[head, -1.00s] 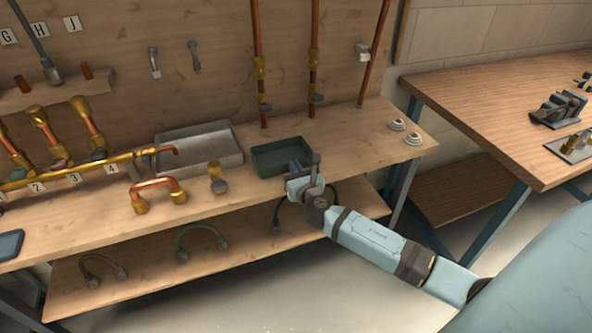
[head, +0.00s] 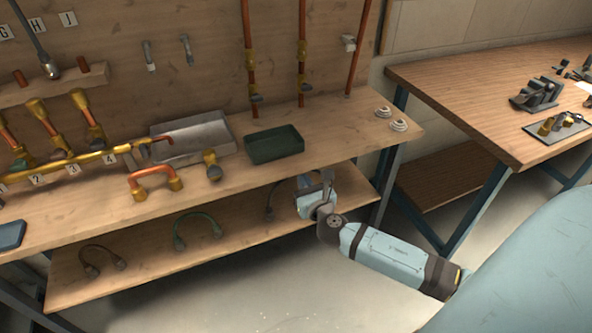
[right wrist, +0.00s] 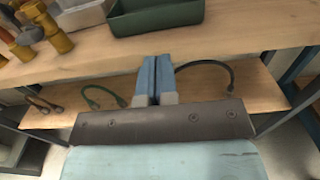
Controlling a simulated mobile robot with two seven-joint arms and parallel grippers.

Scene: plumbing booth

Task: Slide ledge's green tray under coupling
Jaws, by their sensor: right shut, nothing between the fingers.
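The green tray (head: 275,146) sits on the upper ledge, to the right of a grey metal tray. It also shows at the top of the right wrist view (right wrist: 155,16) and looks empty. A brass coupling with a grey end (head: 212,166) stands on the ledge left of the green tray; I cannot tell if it is the task's coupling. My right gripper (head: 328,180) is in front of the ledge edge, apart from the tray. Its blue fingers (right wrist: 154,78) are closed together with nothing between them. My left gripper is not in view.
The grey metal tray (head: 206,146) stands under a copper pipe end. The lower shelf (head: 150,258) holds several hoses. Vertical copper pipes (head: 302,50) rise behind the green tray. White rings (head: 398,125) lie at the right end.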

